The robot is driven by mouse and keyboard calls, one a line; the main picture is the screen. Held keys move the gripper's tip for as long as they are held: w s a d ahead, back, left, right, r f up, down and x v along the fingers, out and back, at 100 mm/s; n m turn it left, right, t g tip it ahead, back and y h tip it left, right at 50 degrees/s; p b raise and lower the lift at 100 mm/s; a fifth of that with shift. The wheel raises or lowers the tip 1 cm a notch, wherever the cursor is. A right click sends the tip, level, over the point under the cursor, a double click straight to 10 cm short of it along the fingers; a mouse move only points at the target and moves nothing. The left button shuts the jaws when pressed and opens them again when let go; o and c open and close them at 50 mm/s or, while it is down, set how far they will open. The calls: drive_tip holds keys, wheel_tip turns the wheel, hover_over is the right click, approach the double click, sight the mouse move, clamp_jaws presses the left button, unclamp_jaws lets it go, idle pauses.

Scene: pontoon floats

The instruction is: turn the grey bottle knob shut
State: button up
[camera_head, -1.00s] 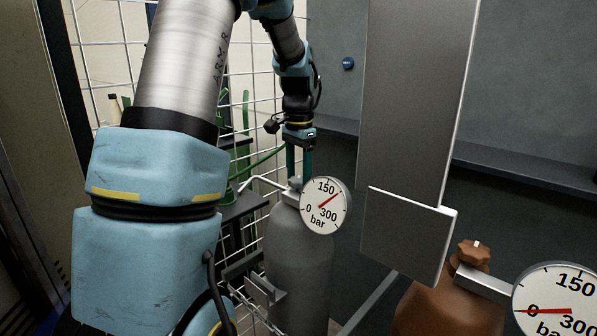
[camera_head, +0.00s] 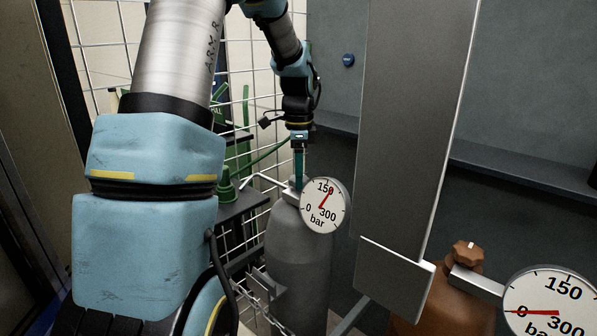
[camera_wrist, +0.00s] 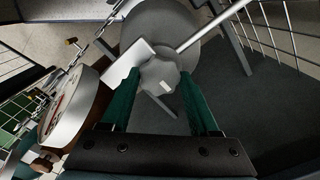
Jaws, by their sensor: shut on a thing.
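In the head view the fingers mostly hide the knob. The bottle's round gauge (camera_head: 325,205) has its red needle just past 150 bar. The gauge shows edge-on in the wrist view (camera_wrist: 78,105).
A brown bottle (camera_head: 440,310) with a brown knob (camera_head: 468,254) and a gauge (camera_head: 550,308) near 0 stands at front right. A grey panel (camera_head: 410,130) hangs between the bottles. A wire mesh (camera_head: 105,50) and a thin pale bar (camera_head: 262,182) are close to the grey bottle.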

idle(0.4)
drive_tip(key=o, duration=1.4)
drive_tip(key=shift+c, duration=0.2)
wheel_tip(320, 180, up, 11)
drive_tip(key=b, duration=0.1)
drive_tip(key=shift+b, duration=0.35)
drive_tip(key=shift+f, duration=0.2)
